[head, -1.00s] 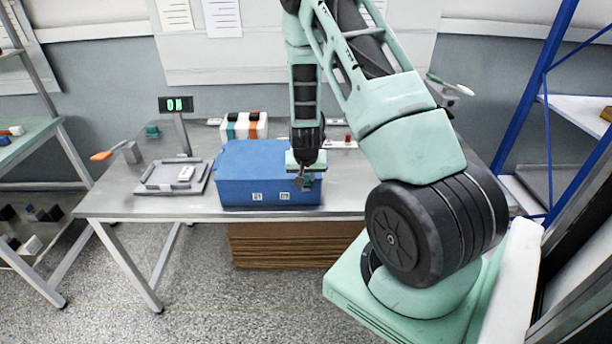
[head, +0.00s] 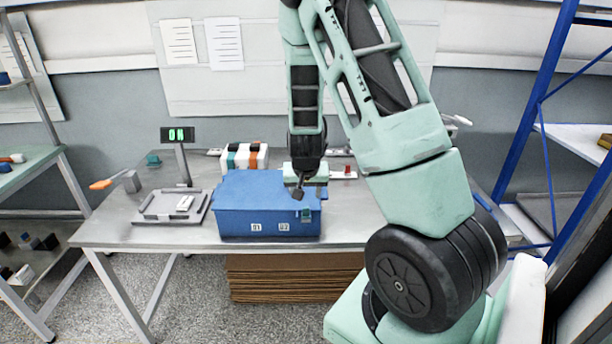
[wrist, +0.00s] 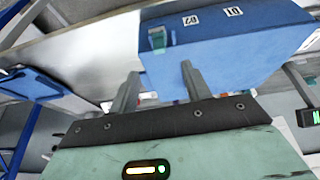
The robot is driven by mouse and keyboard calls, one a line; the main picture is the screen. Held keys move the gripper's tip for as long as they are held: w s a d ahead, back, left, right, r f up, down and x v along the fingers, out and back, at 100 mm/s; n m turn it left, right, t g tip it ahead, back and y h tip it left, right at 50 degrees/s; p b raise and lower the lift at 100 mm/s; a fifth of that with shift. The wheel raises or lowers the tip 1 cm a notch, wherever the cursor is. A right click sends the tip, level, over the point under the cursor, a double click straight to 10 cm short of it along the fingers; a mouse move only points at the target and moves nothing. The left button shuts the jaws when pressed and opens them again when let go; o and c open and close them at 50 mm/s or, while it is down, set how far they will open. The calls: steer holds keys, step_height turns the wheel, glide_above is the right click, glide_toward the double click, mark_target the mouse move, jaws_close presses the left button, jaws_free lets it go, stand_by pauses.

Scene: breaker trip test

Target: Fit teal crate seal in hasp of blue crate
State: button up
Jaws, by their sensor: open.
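The blue crate (head: 240,205) stands on the grey table, and it also shows in the wrist view (wrist: 215,50). The teal seal (head: 306,215) is on the crate's front face near its right end, at the hasp. It shows in the wrist view too (wrist: 157,38), against a small grey part of the hasp. I cannot tell whether it is fully seated. My gripper (head: 298,193) is open, with a gap between its fingers (wrist: 158,82) and nothing held. It is near the crate's right end, just above the seal and apart from it.
A tray (head: 150,217) with a white item sits on the table at left, by a post with a small display (head: 178,134). A striped box (head: 245,156) stands behind the crate. An orange-handled tool (head: 102,184) lies at the left edge. The table's front left is clear.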

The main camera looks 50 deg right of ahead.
steer(key=p+v, duration=0.1)
steer(key=v, duration=0.8)
steer(key=shift+p, duration=0.3)
steer(key=s+a+n+y+b, duration=0.3)
steer(key=a+n, duration=0.5)
steer(key=a, duration=1.7)
steer(key=s+a+r+n+g+y+b, duration=0.1)
steer(key=s+a+r+n+g, duration=0.1)
steer(key=s+a+n, duration=0.7)
steer(key=s+a+r, duration=0.1)
steer(key=s+a, duration=0.4)
steer(key=s, duration=0.1)
steer(key=shift+s+r+n+g, duration=0.2)
steer(key=shift+s+n+g, duration=0.1)
steer(key=shift+s+g, duration=0.1)
